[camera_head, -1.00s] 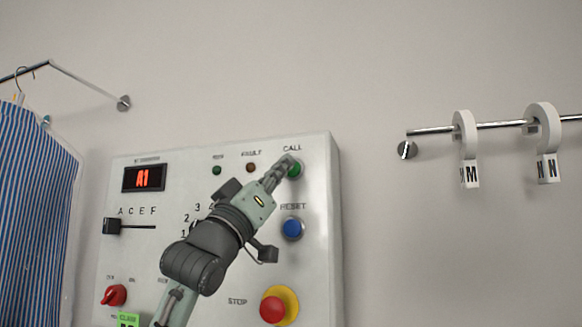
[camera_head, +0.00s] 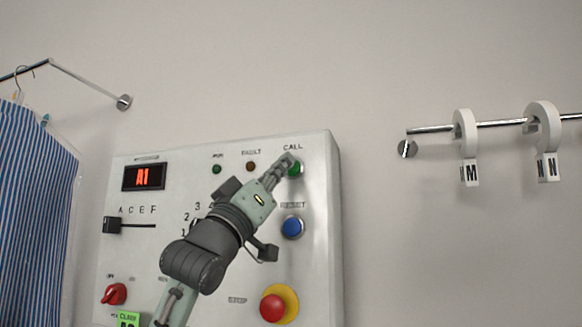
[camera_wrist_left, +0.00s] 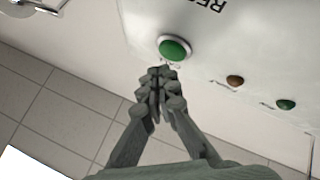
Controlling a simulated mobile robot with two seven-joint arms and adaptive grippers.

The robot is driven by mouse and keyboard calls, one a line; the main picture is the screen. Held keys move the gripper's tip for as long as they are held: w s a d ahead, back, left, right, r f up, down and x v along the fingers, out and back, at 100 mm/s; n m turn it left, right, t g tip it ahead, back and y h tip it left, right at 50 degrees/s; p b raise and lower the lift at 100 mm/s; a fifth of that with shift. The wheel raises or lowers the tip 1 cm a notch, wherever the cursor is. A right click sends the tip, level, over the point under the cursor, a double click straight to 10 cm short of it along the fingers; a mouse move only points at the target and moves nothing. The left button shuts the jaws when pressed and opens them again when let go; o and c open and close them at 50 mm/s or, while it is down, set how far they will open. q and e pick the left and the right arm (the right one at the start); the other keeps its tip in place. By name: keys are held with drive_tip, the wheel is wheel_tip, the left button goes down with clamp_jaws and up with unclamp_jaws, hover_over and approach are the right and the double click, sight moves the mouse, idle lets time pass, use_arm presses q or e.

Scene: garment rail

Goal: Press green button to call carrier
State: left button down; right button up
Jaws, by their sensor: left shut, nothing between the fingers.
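The green CALL button (camera_head: 296,169) is at the upper right of the white control panel (camera_head: 325,200). My left gripper (camera_head: 287,162) is shut and empty, with its fingertips at the button and partly covering its left side. In the left wrist view the green button (camera_wrist_left: 174,48) shows just beyond the closed fingertips (camera_wrist_left: 160,72). I cannot tell whether they touch it. My right gripper is not in view.
The blue RESET button (camera_head: 292,227) sits below the green one, and the red stop button (camera_head: 273,308) on yellow is lower. A display (camera_head: 144,177) reads A1. A striped garment (camera_head: 35,210) hangs left; a rail (camera_head: 430,130) with white tags is right.

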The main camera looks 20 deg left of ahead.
use_arm(q)
drive_tip(key=shift+w, duration=0.1)
drive_tip(key=shift+w+p, duration=0.3)
drive_tip(key=shift+w, duration=0.05)
